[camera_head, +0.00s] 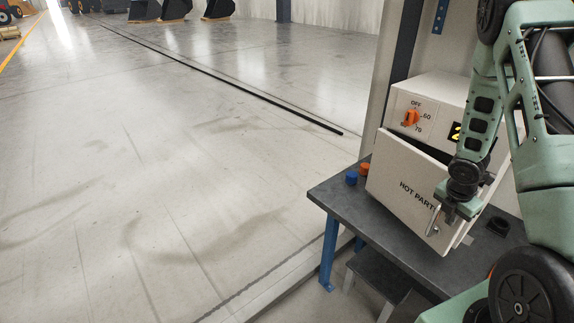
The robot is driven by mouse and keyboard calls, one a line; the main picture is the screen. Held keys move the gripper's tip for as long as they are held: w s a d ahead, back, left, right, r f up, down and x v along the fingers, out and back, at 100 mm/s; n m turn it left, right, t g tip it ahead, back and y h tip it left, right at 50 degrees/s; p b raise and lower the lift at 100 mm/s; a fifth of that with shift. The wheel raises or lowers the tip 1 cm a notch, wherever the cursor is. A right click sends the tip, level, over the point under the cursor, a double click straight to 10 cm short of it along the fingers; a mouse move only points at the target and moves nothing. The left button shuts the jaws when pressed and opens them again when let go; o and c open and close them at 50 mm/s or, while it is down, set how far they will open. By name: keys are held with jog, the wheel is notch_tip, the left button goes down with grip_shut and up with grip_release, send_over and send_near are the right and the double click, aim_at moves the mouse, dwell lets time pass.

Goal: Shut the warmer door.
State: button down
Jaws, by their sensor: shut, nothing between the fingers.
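The warmer (432,97) is a white box on the dark bench, with an orange dial (410,117) on its upper front. Its white door (396,189), marked HOT PARTS, stands partly open, with a dark gap along its top edge. A metal handle (433,219) is on the door's right part. My gripper (447,205) is shut and empty, close in front of the door's right part near the handle. I cannot tell if it touches the door. My wrist hides the end of the lettering and part of the warmer behind it.
The dark bench top (335,193) has blue legs. A blue coupler (351,177) and an orange coupler (364,168) stand left of the door. A dark stool (377,272) is below the bench. The floor at left is clear.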

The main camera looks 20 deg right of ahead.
jog(key=shift+w+d+n+p, duration=0.2)
jog(key=shift+d+n+p, duration=0.45)
jog(key=shift+d, duration=1.2)
jog(key=shift+a, duration=0.1)
